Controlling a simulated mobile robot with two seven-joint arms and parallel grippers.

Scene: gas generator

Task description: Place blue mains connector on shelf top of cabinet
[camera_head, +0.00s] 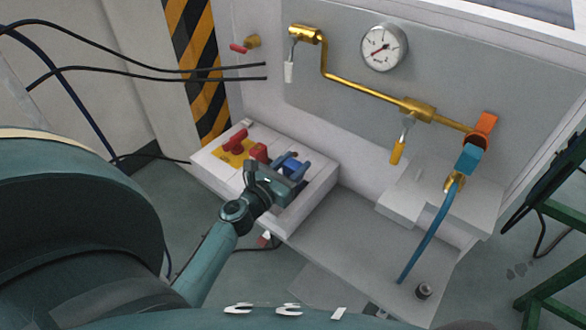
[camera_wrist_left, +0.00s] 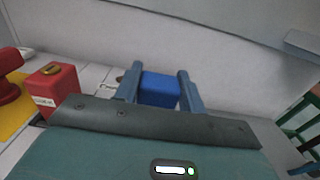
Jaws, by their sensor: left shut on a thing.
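The blue mains connector (camera_head: 292,164) is a small blue block. In the wrist view it (camera_wrist_left: 160,90) sits between the two fingers of my left gripper (camera_wrist_left: 159,80). My left gripper (camera_head: 291,168) is shut on it, over the right part of a white box-like shelf top (camera_head: 311,192) at the cabinet's lower left. I cannot tell whether the connector touches that surface. The gripper body hides part of the surface below. My right gripper is not in view.
A red padlock-like block (camera_wrist_left: 57,83) and a red rotary switch on yellow (camera_head: 235,143) stand left of the gripper. The cabinet panel (camera_head: 345,112) rises behind, with a gauge (camera_head: 384,48) and brass pipe. A blue hose (camera_head: 430,232) hangs at right.

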